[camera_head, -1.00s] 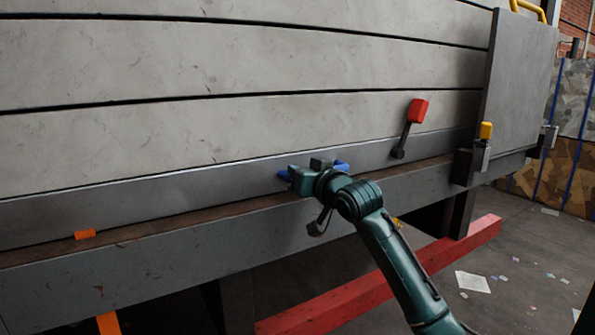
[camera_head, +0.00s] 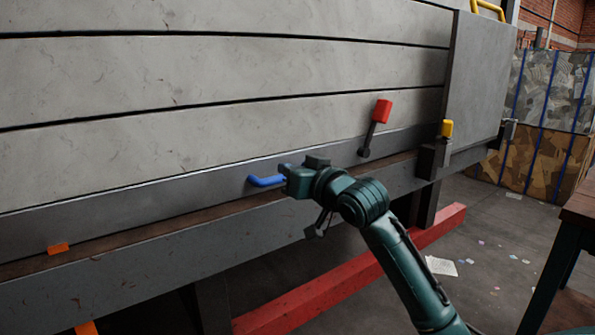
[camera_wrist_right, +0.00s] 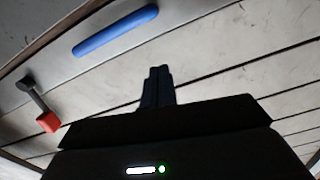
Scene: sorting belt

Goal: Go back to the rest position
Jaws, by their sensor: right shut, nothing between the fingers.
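My right gripper (camera_head: 296,178) is in the middle of the head view, in front of the belt's dark side rail. In the right wrist view its two fingers (camera_wrist_right: 158,85) are together with nothing between them. A blue handle (camera_head: 266,181) on the rail shows just left of the gripper in the head view. In the wrist view the whole blue handle (camera_wrist_right: 115,30) lies clear of the fingers. My left gripper is not in view.
A red-tipped lever (camera_head: 382,111) stands on the rail to the right. A yellow-topped latch (camera_head: 446,129) sits beyond it by a grey panel (camera_head: 480,75). A red floor beam (camera_head: 340,275) runs below. A brown table (camera_head: 580,207) stands at the right edge.

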